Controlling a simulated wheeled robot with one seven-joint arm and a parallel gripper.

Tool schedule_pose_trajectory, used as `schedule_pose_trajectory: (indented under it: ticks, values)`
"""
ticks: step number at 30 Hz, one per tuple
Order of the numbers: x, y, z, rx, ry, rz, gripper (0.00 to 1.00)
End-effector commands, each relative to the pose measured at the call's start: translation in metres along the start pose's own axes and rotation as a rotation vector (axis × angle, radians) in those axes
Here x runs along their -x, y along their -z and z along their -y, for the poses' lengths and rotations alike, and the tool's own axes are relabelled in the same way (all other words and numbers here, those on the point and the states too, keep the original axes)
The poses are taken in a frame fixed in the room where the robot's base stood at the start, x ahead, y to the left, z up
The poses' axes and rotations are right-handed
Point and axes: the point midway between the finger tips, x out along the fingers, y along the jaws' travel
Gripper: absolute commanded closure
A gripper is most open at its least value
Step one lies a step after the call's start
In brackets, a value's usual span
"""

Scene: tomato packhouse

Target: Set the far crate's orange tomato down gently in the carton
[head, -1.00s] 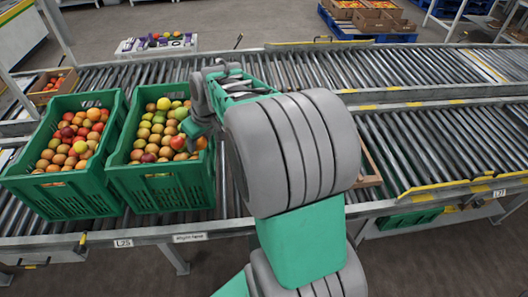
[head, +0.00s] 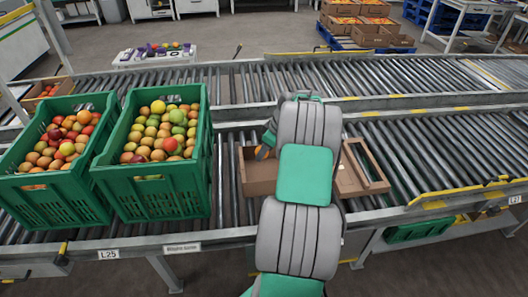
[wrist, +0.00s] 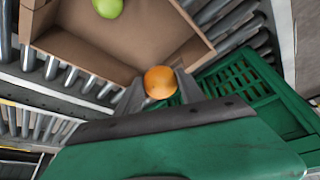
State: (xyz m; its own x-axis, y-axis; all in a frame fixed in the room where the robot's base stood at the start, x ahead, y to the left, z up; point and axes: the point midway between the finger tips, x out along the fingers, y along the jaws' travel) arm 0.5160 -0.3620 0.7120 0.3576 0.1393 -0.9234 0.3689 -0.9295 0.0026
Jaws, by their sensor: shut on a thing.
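My gripper (wrist: 160,88) is shut on an orange tomato (wrist: 160,82), which shows between the fingertips in the wrist view. In the head view a bit of the tomato (head: 262,153) shows at the left of my arm. The brown cardboard carton (wrist: 105,58) is open, with a round green fruit (wrist: 108,8) inside. The tomato appears by the carton's edge in the wrist view; its height above the carton is unclear. In the head view my arm hides the middle of the carton (head: 259,182). Two green crates of mixed fruit, left (head: 45,203) and right (head: 165,195), stand left of it.
The right green crate's grated wall (wrist: 240,80) lies close to my gripper in the wrist view. The roller conveyor (head: 440,150) is bare to the right. A small carton of fruit (head: 52,85) sits behind the left crate.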

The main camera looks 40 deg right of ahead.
Motion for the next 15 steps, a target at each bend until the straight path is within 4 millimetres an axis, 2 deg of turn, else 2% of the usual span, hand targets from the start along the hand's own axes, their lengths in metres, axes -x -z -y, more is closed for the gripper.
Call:
schedule_pose_trajectory:
  ticks: [15]
  values:
    - [-0.068,-0.028,0.001,-0.002,0.002,0.001,0.74]
